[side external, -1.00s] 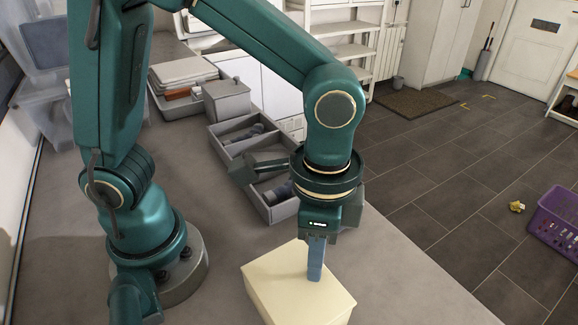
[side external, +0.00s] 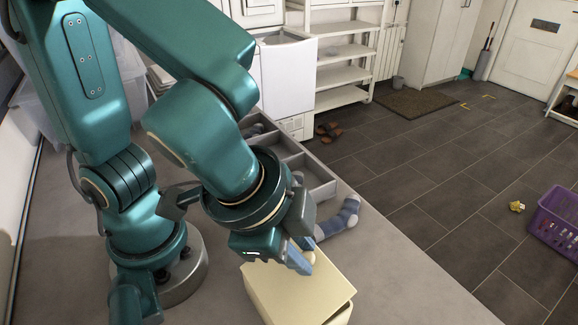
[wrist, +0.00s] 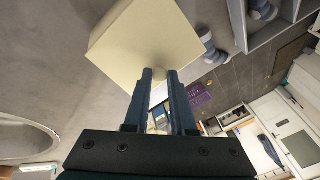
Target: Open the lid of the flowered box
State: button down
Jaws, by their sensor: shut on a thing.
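A plain cream box (side external: 338,319) stands at the front of the table in the side view; no flowers show on its visible faces. Its lid (side external: 295,292) looks tilted, its right edge apart from the box body. My gripper (side external: 303,260) leans over the far edge of the lid, with a cream part between its blue fingers. In the wrist view the lid (wrist: 145,38) fills the upper middle, and my gripper (wrist: 159,74) has its fingertips at its lower edge. The inside of the box is hidden.
A grey divided tray (side external: 318,180) stands behind my gripper, with a blue and grey sock (side external: 342,218) beside it on the table. The table's right edge drops to the tiled floor, where a purple basket (side external: 556,222) stands. Table to the box's right is clear.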

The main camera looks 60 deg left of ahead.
aim_at(286, 284)
jog(key=c, duration=0.8)
grip_release()
jog(key=shift+o, duration=0.2)
jog(key=shift+v, duration=2.55)
